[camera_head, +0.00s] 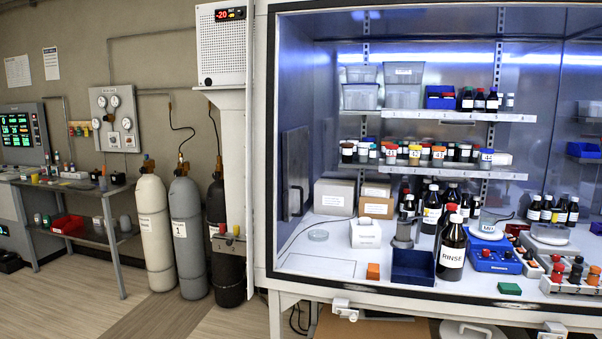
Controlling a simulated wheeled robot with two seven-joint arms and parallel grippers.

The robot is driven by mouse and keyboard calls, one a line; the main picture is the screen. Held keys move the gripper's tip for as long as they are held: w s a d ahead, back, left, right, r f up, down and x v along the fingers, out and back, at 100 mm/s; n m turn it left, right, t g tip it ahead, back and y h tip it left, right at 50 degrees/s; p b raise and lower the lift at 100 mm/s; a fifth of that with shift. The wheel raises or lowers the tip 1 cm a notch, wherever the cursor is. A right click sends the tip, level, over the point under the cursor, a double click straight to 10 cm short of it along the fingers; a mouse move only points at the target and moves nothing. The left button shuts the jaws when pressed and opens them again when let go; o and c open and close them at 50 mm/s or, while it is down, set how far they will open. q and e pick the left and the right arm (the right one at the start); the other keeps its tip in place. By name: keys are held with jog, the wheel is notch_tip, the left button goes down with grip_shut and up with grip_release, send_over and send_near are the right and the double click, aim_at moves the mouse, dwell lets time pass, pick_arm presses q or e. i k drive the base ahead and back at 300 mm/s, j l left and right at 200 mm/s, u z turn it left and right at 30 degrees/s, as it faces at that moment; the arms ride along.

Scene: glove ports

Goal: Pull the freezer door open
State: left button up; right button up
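A white unit (222,45) with a perforated front and a red "-20" display (230,14) stands high against the left side of the glove box. A flat grey upright panel (296,173) is on the inside left wall of the box. It looks shut, and it may be the freezer door, but no label shows on it. Neither of my grippers shows in the head view.
The glove box floor (322,268) is clear at front left. Gas cylinders (188,240) stand outside, left.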

aim_at(295, 141)
jog(key=i+l+u, duration=0.8)
jog(key=i+j, duration=0.05)
jog(key=i, duration=0.05)
